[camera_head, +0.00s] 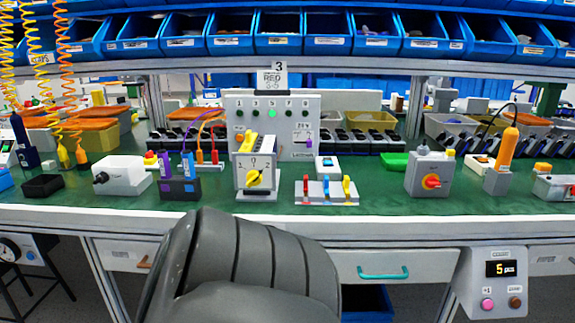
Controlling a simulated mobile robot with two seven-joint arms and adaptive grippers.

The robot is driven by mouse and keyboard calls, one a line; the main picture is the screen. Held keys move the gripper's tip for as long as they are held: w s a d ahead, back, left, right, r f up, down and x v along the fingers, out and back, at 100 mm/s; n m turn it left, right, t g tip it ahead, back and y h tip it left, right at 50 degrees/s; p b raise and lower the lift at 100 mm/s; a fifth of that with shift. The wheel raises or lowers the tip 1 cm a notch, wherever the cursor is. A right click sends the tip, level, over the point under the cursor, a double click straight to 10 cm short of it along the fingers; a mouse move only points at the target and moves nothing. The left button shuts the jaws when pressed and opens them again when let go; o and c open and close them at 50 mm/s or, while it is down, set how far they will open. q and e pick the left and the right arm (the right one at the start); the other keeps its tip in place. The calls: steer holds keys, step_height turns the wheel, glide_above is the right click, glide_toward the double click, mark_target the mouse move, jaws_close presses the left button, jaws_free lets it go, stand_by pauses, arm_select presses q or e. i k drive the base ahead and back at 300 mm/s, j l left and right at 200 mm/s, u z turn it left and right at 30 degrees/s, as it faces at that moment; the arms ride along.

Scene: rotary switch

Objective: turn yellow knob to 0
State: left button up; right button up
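The yellow knob (255,178) is on the front face of a small light-grey switch box (243,174) near the front middle of the green bench. Small marks sit above the knob; a 0 seems to be at the top centre, with other marks to its sides. The knob looks tilted toward the upper right, but it is too small to be sure of its exact setting. Neither of my grippers shows.
A panel (300,105) with a green light stands behind the box. To the right are a base with red, blue and yellow levers (326,190) and a grey box (421,174) with a red knob (431,181). To the left stands a purple-and-black device (180,187).

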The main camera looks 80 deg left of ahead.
mark_target(254, 177)
steer(key=u, duration=2.7)
